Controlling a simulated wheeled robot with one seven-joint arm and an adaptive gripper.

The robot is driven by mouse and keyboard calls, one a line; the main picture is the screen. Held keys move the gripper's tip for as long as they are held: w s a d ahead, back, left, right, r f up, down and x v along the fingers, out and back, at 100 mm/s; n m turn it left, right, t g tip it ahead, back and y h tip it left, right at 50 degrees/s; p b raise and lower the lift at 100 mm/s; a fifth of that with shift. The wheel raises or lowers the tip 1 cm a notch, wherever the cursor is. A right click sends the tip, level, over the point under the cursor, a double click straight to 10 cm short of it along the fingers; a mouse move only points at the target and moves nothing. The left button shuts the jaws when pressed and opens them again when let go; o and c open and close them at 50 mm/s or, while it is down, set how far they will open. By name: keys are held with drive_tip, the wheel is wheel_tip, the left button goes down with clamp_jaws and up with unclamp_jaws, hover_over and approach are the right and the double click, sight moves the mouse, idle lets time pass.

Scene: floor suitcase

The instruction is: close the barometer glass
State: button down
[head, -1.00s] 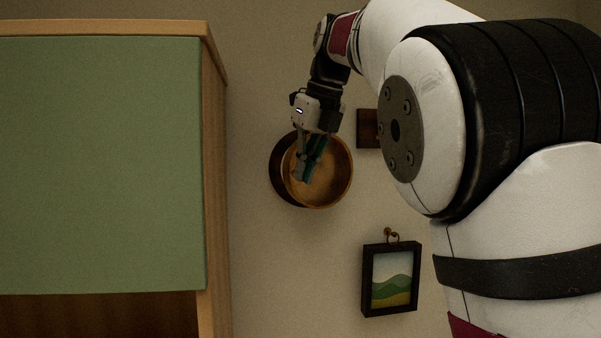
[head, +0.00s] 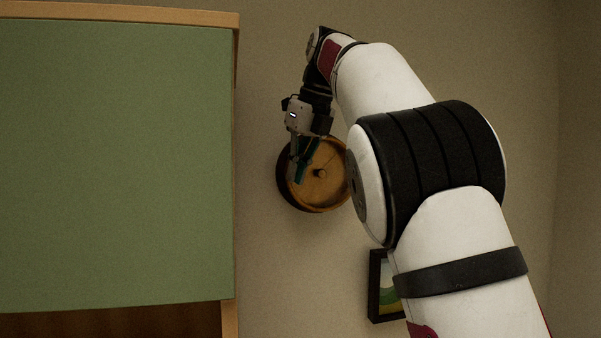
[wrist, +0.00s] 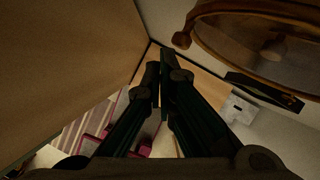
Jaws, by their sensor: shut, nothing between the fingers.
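The barometer (head: 333,185) is a round brass-brown case on the wall, with a dark hub at its dial's middle. Its left edge shows a thick dark rim. In the wrist view a curved brown rim (wrist: 236,8) around a dim glassy face fills the upper right, with a small knob on its left end. I cannot tell how far the glass stands from the case. My gripper (head: 301,176) is shut and empty, pointing down before the barometer's left side. In the wrist view its fingertips (wrist: 163,66) meet left of and below the rim; contact is unclear.
A cabinet with a green front (head: 115,165) and wooden edges stands close on the left; a tan panel (wrist: 65,70) fills the wrist view's left. A framed picture (head: 377,290) hangs below the barometer, partly behind my arm. Bare wall lies between cabinet and barometer.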

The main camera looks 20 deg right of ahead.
drive_tip(key=shift+w+a, duration=0.2)
drive_tip(key=shift+w, duration=0.15)
